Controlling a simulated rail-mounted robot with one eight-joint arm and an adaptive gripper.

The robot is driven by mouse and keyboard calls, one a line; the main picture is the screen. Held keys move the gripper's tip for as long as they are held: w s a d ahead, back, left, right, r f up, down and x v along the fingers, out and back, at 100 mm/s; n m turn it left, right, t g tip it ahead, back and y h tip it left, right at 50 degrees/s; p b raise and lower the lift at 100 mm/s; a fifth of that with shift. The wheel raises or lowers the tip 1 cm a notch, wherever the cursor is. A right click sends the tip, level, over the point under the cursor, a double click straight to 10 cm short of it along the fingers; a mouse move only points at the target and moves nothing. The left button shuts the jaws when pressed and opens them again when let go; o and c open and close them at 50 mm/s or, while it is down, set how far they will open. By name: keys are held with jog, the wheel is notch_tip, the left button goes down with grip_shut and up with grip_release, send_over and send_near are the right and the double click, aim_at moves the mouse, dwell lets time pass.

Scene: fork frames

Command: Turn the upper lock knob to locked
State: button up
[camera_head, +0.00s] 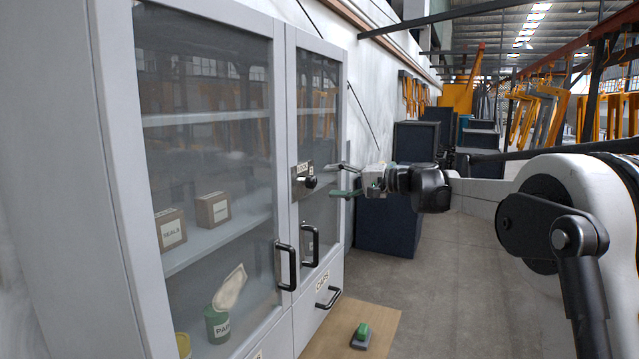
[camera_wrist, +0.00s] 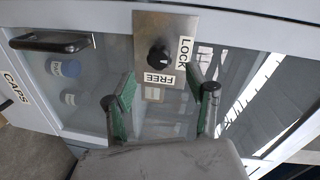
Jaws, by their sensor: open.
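The lock knob (camera_head: 311,182) is a round black knob on a metal plate (camera_head: 297,188) on the right glass door of the grey cabinet. In the wrist view the knob (camera_wrist: 159,57) sits between the labels LOCK (camera_wrist: 185,50) at its right and FREE (camera_wrist: 159,78) below it. I cannot tell clearly which label its pointer faces. My gripper (camera_head: 339,180) is open and empty, just right of the knob and apart from it in the head view. In the wrist view its green-padded fingers (camera_wrist: 162,78) stand spread to either side below the knob.
Black bar handles (camera_head: 287,266) (camera_head: 311,245) stick out from both doors below the knob. A drawer labelled CAPS (camera_head: 322,284) has another handle. Boxes (camera_head: 171,229) and a green can stand behind the glass. A green and grey object (camera_head: 362,336) lies on a brown board. The aisle floor is clear.

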jog(key=shift+v, duration=2.6)
jog(key=s+d+f+h, duration=0.3)
jog(key=s+f+h, duration=0.1)
jog(key=s, duration=0.8)
jog(key=s+d+f+h+b, duration=0.1)
jog(key=s+d+f+h, duration=0.3)
jog(key=s, duration=0.8)
jog(key=s+d+f+h, duration=0.1)
jog(key=s+f+h, duration=0.3)
jog(key=s, duration=0.8)
jog(key=s+d+f+n+h, duration=0.1)
jog(key=s+d+f, duration=0.2)
jog(key=s+f, duration=0.2)
jog(key=s+d+f+t+h, duration=0.1)
jog(key=s+d+f+h, duration=0.1)
jog(key=s+d+f, duration=0.2)
jog(key=s+f, duration=0.2)
jog(key=s, duration=0.2)
jog(key=shift+f+n, duration=0.2)
jog(key=shift+n, duration=0.2)
